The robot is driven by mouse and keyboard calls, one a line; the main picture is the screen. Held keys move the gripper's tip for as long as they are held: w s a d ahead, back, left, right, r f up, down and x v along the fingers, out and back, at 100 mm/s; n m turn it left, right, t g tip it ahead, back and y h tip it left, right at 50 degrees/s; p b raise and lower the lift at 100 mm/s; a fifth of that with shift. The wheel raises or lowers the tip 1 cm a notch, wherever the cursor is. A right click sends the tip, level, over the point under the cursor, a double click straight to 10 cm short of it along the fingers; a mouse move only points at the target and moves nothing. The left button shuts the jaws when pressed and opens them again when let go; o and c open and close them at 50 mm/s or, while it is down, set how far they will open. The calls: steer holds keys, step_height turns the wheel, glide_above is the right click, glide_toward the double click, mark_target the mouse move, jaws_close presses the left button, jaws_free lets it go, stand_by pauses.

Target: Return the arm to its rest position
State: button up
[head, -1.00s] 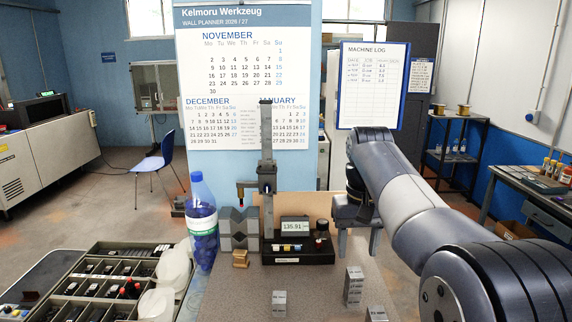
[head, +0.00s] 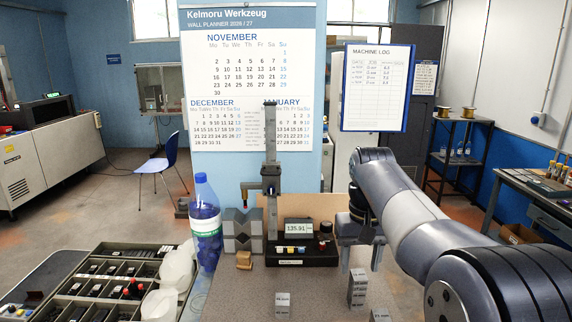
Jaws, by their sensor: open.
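My gripper (head: 361,256) hangs at the end of my arm in the head view, right of the height gauge. Its two fingers point down and stand apart, with nothing seen between them. The height gauge (head: 270,150) stands upright on a black base, with a display (head: 298,228) reading 135.91. A stepped metal gauge block (head: 357,288) stands on the bench just below my gripper in the picture; I cannot tell the gap between them.
A blue bottle (head: 206,225), a grey V-block (head: 243,230) and a small brass block (head: 244,260) stand left of the gauge. A compartment tray (head: 100,290) is at the lower left. Small blocks (head: 283,305) stand at the bench's front. A log board (head: 376,88) hangs behind my arm.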

steer(key=shift+f, duration=0.55)
step_height(320, 180, up, 11)
steer(key=p, duration=0.1)
step_height(320, 180, down, 11)
steer(key=shift+f+b, duration=0.2)
steer(key=shift+b, duration=0.3)
step_height(320, 180, up, 10)
steer(key=s+a+f, duration=0.3)
steer(key=a, duration=0.6)
steer(key=s+a+f, duration=0.2)
steer(key=a, duration=0.7)
steer(key=s+a+f, duration=0.3)
steer(key=a, duration=0.5)
steer(key=shift+m, duration=0.4)
step_height(320, 180, down, 8)
steer(key=shift+f+p, duration=0.15)
steer(key=shift+p, duration=0.15)
